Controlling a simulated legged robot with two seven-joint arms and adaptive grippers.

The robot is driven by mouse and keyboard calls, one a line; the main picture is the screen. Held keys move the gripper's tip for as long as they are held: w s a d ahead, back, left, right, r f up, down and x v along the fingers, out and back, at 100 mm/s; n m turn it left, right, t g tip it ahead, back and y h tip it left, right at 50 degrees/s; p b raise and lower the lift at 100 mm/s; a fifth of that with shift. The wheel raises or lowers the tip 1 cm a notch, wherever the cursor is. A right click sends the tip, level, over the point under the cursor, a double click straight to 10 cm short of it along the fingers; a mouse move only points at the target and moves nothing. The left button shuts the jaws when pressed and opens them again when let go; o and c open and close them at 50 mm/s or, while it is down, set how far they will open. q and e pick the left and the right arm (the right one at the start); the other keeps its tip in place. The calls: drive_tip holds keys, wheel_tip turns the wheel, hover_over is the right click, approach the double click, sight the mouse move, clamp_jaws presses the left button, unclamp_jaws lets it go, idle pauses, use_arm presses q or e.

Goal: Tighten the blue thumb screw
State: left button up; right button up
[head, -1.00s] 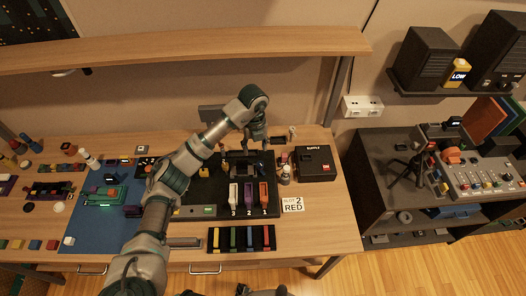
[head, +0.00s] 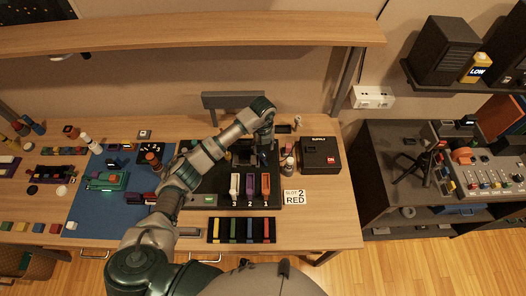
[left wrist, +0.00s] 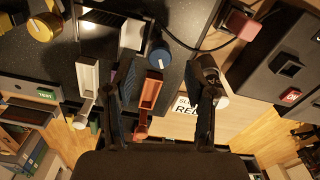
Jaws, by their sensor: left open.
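The blue thumb screw (left wrist: 160,54) is a round knob in the upper middle of the left wrist view, beside a pale metal-topped block (left wrist: 118,30). My left gripper (left wrist: 158,95) is open, its two dark fingers spread below the knob with nothing between them but an orange holder farther down. In the head view my left gripper (head: 264,152) hangs over the back right of the black board (head: 290,198), and its fingers partly hide the blue screw there. I cannot tell how high the fingers are above the screw. My right gripper is not in view.
White, purple and orange holders (head: 265,186) stand just in front of the gripper. A bottle (head: 287,167) and a black supply box (head: 320,154) stand to the right. A rack of coloured bars (head: 241,230) lies in front. A cable runs past the knob in the left wrist view.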

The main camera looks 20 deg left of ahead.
sight(263, 153)
use_arm(q)
drive_tip(key=shift+s+d+f, duration=0.1)
drive_tip(key=shift+f, duration=2.1)
clamp_jaws()
